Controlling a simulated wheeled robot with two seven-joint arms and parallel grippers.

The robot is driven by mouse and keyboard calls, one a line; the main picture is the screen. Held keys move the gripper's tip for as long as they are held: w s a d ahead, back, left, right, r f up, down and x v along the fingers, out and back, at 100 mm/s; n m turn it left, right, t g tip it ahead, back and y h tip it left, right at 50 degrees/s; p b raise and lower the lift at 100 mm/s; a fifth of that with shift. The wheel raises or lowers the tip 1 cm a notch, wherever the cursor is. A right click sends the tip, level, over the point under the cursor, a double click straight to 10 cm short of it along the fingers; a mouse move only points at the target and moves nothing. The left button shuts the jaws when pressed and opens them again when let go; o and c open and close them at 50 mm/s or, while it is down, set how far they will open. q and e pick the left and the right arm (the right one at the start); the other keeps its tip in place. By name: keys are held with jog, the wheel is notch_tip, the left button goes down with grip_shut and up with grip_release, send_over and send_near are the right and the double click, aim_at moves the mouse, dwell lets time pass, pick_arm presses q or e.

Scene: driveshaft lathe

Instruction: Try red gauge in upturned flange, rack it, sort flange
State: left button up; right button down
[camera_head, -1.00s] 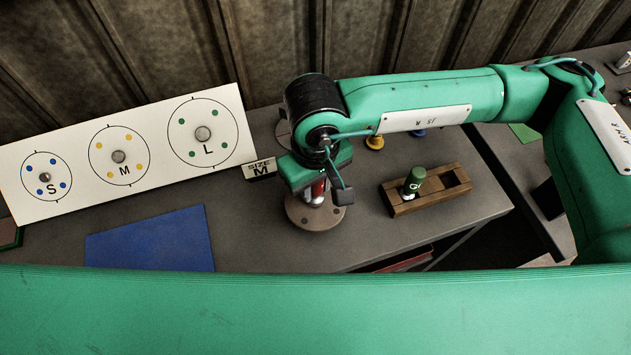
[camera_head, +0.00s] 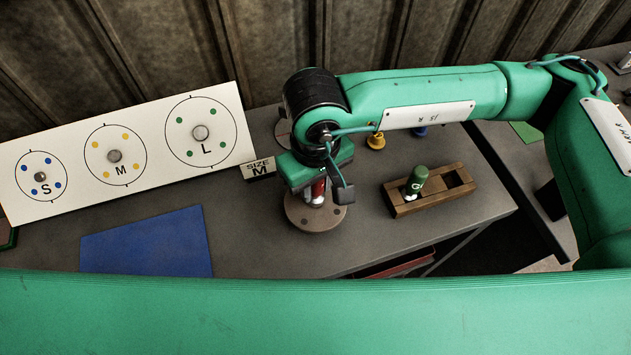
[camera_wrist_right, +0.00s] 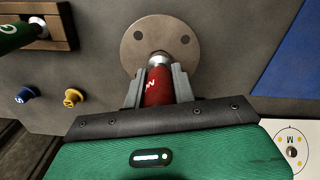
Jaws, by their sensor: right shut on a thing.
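My right gripper (camera_head: 318,190) is shut on the red gauge (camera_wrist_right: 158,86), which stands upright over the flange. The flange (camera_head: 300,217) is a round brown disc with bolt holes lying on the bench; it also shows in the right wrist view (camera_wrist_right: 184,55). The gauge's silver end is at the flange's centre; I cannot tell how deep it sits. The wooden rack (camera_head: 408,209) is to the right, with a green gauge (camera_head: 417,180) in its left slot; its right slot looks empty. My left gripper is not in view.
A white board (camera_head: 70,185) with S, M and L circles stands at the back left. A "SIZE M" card (camera_head: 259,168), a blue mat (camera_head: 150,242), a yellow knob (camera_head: 376,142) and a blue knob (camera_head: 420,132) are on the bench. Another disc (camera_head: 283,132) is partly hidden behind my arm.

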jog(key=shift+f+b, duration=0.45)
jog(key=shift+b, duration=0.25)
dwell(0.7)
jog(key=shift+r, duration=0.1)
dwell(0.7)
jog(key=shift+r, duration=2.9)
